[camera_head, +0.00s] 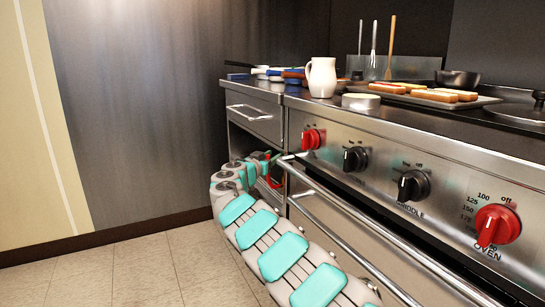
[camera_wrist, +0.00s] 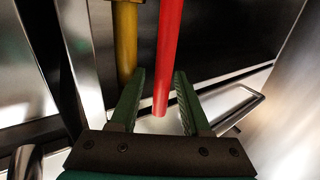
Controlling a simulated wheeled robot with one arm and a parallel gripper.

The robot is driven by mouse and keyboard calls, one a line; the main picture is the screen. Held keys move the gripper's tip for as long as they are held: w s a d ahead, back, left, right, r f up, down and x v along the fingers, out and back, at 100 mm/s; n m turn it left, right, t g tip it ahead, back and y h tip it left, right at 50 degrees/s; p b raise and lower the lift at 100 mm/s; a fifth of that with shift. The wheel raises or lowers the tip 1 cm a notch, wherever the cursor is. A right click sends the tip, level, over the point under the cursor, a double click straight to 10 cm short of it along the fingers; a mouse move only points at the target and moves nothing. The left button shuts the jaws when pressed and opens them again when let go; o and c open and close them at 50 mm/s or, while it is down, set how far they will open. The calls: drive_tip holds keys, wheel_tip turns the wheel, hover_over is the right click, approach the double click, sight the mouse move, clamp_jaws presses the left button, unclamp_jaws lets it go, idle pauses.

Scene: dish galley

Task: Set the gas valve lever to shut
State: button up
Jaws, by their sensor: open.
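The red lever (camera_wrist: 168,55) of the gas valve hangs down in the wrist view, its lower end between my two fingers. A yellow gas pipe (camera_wrist: 126,45) runs upright just left of it. My gripper (camera_wrist: 157,98) is open, with a dark green finger on each side of the lever's end; I cannot tell whether either finger touches it. In the head view my arm reaches to the low opening left of the oven, where a bit of red (camera_head: 274,182) shows beside it. The valve body is out of view.
The oven handle (camera_head: 370,225) juts out right of my arm. A drawer (camera_head: 255,117) is above the opening. Red and black knobs line the panel; a white pitcher (camera_head: 321,77) and a tray (camera_head: 482,101) stand on top. The tiled floor (camera_head: 130,275) at left is clear.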

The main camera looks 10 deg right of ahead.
clamp_jaws()
idle(1.4)
